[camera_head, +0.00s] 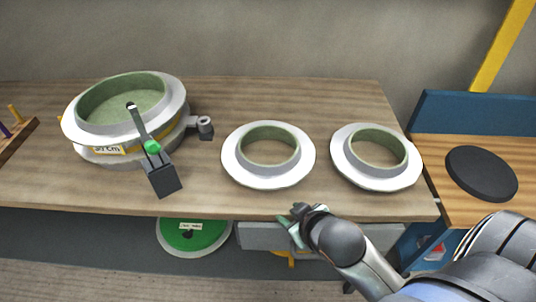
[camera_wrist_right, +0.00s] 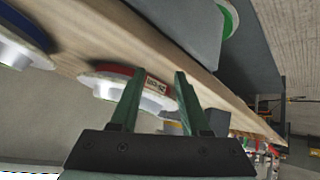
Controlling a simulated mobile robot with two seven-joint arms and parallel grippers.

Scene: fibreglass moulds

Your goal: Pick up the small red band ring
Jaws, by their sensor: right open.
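The small red band ring shows in the right wrist view as a white-flanged ring with a red band (camera_wrist_right: 113,68) and a label, partly hidden behind a finger. It appears to be the middle white ring with a pale green inside (camera_head: 235,165) in the head view, where its band is hidden. My right gripper (camera_head: 291,226) is open and empty at the bench's front edge, in front of and apart from that ring. Its two green fingers (camera_wrist_right: 160,78) show in the right wrist view. My left gripper is not in view.
A blue-banded ring (camera_wrist_right: 25,25) is at the wrist view's left; it appears to be the right white ring (camera_head: 407,178). A large yellow-banded mould (camera_head: 85,150) stands left, with a dark lever and block (camera_head: 163,178) reaching forward. A black disc (camera_head: 482,172) lies far right.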

